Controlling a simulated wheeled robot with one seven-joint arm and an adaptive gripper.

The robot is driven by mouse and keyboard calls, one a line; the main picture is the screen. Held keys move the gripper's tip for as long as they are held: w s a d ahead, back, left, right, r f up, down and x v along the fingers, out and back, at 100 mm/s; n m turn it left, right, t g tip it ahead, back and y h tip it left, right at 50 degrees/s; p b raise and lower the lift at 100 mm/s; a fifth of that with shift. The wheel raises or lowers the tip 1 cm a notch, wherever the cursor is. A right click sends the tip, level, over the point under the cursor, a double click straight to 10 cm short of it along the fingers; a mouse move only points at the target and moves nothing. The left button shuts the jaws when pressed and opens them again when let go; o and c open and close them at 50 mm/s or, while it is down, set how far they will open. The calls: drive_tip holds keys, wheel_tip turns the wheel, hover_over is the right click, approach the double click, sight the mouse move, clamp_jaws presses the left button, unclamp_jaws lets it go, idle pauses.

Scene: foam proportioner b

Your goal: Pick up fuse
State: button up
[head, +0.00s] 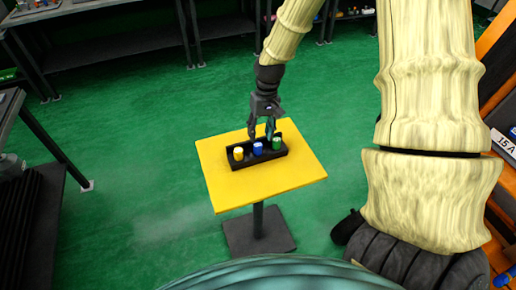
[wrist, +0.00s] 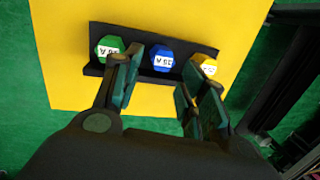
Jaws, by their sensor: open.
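Three capped fuses stand in a row in a black holder (head: 249,163) on a yellow table. In the head view they are a yellow fuse (head: 238,153), a blue fuse (head: 257,148) and a green fuse (head: 277,143), left to right. In the wrist view the order is reversed: green (wrist: 111,48), blue (wrist: 162,58), yellow (wrist: 203,65). The caps have white labels; the blue one seems to read 15 A. My gripper (head: 261,132) is open and empty, pointing down at the holder. In the wrist view its fingertips (wrist: 160,74) lie on either side of the blue fuse.
The yellow table (head: 235,190) is small, with bare top around the holder and a single post below. A sign reading 15 A (head: 503,143) shows at the right edge. Dark benches (head: 100,40) stand at the back and left. Open green floor surrounds the table.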

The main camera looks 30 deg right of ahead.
sight(259, 145)
drive_tip(key=shift+s+a+f+p, duration=0.1)
drive_tip(key=shift+a+f+p, duration=0.1)
drive_tip(key=shift+f, duration=0.6)
drive_tip(key=shift+s+a+f+p, duration=0.1)
drive_tip(key=shift+a+f+p, duration=0.1)
drive_tip(key=shift+f, duration=0.6)
drive_tip(key=shift+a+f+p, duration=0.15)
drive_tip(key=shift+f+p, duration=0.05)
drive_tip(key=shift+f, duration=0.6)
drive_tip(key=c, duration=0.8)
